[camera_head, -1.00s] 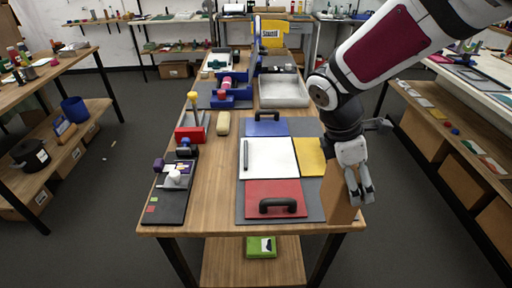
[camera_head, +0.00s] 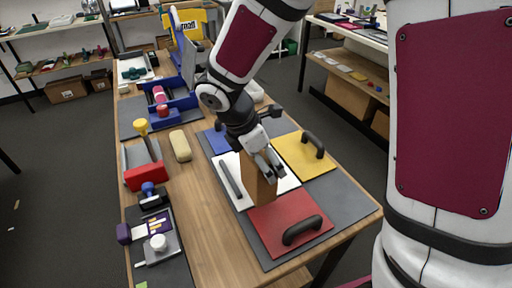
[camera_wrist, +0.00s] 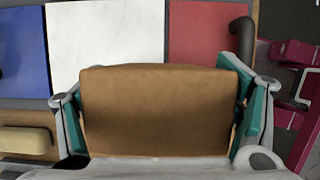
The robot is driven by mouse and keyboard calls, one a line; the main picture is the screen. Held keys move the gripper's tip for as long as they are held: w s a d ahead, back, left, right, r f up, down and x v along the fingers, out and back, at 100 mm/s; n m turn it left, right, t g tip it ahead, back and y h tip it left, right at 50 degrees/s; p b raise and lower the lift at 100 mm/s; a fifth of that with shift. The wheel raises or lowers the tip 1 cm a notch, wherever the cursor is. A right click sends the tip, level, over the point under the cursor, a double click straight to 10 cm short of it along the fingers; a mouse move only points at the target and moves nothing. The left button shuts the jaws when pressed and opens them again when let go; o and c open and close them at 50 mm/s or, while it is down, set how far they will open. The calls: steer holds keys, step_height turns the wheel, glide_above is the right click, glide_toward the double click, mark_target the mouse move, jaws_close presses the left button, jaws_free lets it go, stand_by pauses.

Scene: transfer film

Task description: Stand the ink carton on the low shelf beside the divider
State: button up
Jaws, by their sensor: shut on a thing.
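The plain brown carton (camera_head: 256,182) is upright in my gripper (camera_head: 272,168), in front of the white panel in the head view. I cannot tell how high it is above the table. In the wrist view the carton (camera_wrist: 158,112) fills the space between the two teal-padded fingers, which press on its left and right sides. No ink label shows on the face in view. A bit of the low shelf (camera_head: 292,281) shows under the table's front edge. I cannot make out a divider there; most of that shelf is hidden.
Red (camera_head: 275,222), white and yellow (camera_head: 302,150) panels lie on a grey mat, with black handles standing up from the red and yellow ones. A red-based tool (camera_head: 147,176), a tan block (camera_head: 180,146) and stamps line the left. Bare wood (camera_head: 205,215) runs between.

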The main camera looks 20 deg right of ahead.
steer(key=w+d+f+p, duration=0.1)
steer(key=w+d+f, duration=0.2)
steer(key=w, duration=0.8)
steer(key=shift+w+f, duration=0.3)
steer(key=shift+f, duration=0.5)
steer(key=shift+f, duration=0.15)
steer(key=o, duration=1.7)
steer(key=shift+c, duration=0.2)
